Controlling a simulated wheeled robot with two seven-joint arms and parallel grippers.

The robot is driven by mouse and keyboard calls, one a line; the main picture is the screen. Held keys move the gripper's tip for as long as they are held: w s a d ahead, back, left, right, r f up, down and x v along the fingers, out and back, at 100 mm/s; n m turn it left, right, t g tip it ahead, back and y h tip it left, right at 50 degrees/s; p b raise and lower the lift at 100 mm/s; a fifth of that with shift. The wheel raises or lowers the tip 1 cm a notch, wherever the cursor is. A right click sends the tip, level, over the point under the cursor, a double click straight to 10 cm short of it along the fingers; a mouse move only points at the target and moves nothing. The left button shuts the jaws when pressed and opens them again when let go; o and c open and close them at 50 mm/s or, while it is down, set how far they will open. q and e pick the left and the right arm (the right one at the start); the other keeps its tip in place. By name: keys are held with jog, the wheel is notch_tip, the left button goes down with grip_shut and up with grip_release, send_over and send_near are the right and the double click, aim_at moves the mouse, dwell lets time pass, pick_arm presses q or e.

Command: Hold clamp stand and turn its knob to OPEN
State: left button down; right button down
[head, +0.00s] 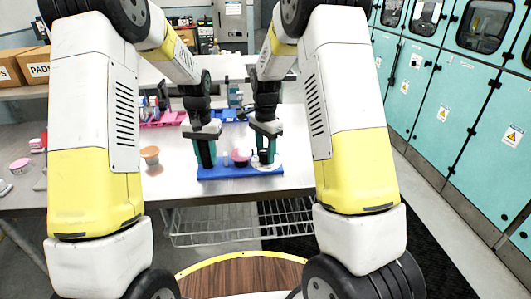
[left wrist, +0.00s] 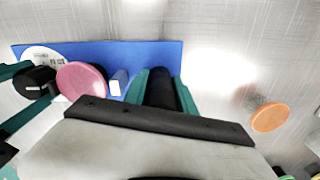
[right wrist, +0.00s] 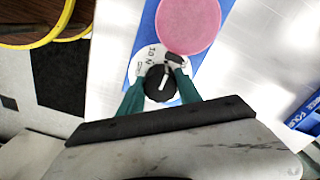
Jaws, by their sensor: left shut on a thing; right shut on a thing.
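The clamp stand has a blue base plate (head: 225,173) on the table near the front edge; it also shows in the left wrist view (left wrist: 130,53). My left gripper (head: 205,155) points down at its left end, shut on a dark upright post (left wrist: 160,92). My right gripper (head: 266,153) is at its right end, its green fingers on either side of the black knob (right wrist: 158,85). The knob has a white pointer mark and sits on a white dial (right wrist: 150,57) with partly hidden lettering. A pink round cap (right wrist: 188,25) stands between the grippers.
An orange-lidded cup (head: 150,155) stands left of the base on the table. Pink (head: 165,119) and blue (head: 228,116) racks lie behind. Small pink-lidded items sit at the far left. Teal cabinets (head: 450,110) line the right.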

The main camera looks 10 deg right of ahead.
jog(key=n, duration=0.4)
jog(key=shift+n, duration=0.4)
jog(key=n, duration=0.9)
jog(key=shift+d, duration=0.1)
jog(key=shift+n, duration=2)
jog(key=c, duration=0.8)
grip_release()
